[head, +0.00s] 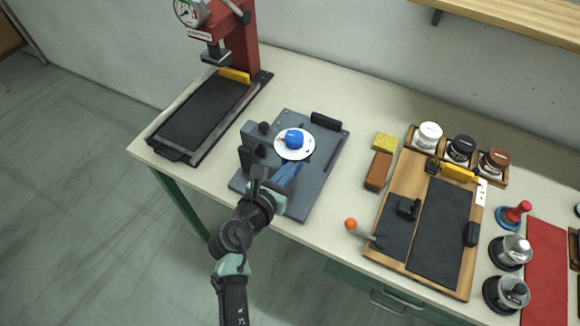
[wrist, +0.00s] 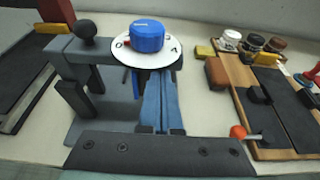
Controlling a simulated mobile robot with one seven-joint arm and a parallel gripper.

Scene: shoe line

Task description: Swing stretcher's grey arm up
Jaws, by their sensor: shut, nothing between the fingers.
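The stretcher stands on a grey base plate (head: 321,155) in the middle of the bench. My gripper (head: 264,180) is shut and empty, over the near left part of the stretcher. Its contact with the stretcher cannot be told.
A red press (head: 243,40) with a black bed stands at the left. To the right are a brown block (head: 378,171), a yellow sponge (head: 385,142), and a wooden board (head: 398,183) with an orange-tipped lever (head: 352,225). Jars stand behind the board. Bare bench lies around the base plate.

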